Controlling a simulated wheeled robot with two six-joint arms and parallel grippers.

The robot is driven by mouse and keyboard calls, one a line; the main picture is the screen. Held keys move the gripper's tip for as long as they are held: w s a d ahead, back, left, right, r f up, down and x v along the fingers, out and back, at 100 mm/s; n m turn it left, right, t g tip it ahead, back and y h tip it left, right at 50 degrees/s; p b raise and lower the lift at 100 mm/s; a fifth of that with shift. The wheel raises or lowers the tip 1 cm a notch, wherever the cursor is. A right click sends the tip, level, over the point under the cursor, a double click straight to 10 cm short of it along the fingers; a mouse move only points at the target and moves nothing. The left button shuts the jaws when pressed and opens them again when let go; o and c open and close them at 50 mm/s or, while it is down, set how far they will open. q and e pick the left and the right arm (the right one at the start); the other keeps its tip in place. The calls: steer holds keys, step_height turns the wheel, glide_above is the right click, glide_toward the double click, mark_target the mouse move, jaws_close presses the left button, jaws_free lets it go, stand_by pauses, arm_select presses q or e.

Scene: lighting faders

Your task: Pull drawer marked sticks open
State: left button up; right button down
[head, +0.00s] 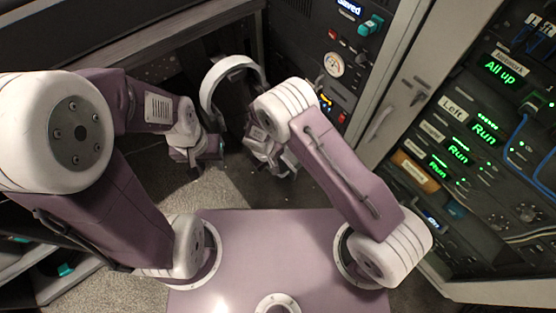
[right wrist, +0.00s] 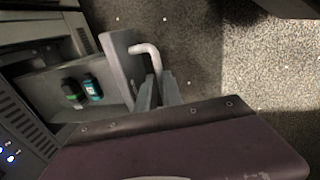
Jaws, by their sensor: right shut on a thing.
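In the right wrist view a grey drawer (right wrist: 118,62) stands out from its cabinet, with its inside showing. A dark green stick (right wrist: 73,92) and a teal stick (right wrist: 93,88) lie in it. A pale bent bar handle (right wrist: 146,49) is on its front. My right gripper (right wrist: 160,88) is shut on this handle. No drawer marking is readable. In the head view my right gripper (head: 283,163) is low beyond the purple base, and the drawer cannot be made out there. My left gripper (head: 208,152) hangs to its left, apart from it; its jaw gap is unclear.
A white curved band (head: 232,66) stands behind the grippers. A dark control panel (head: 345,45) is at the back. A rack (head: 490,130) with green displays and blue cables fills the right side. Grey floor (head: 225,185) lies open below the grippers.

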steer(key=shift+s, duration=0.1)
stand_by(0.3)
steer(key=c, duration=1.5)
jaws_free()
steer(key=shift+a+r, duration=0.1)
steer(key=r+p, duration=0.2)
steer(key=r, duration=0.1)
steer(key=r+p, duration=0.2)
steer(key=s+a+r+p, duration=0.1)
steer(key=r+p, duration=0.1)
steer(key=r, duration=0.1)
steer(key=shift+a+r, duration=0.1)
steer(key=shift+r, duration=0.25)
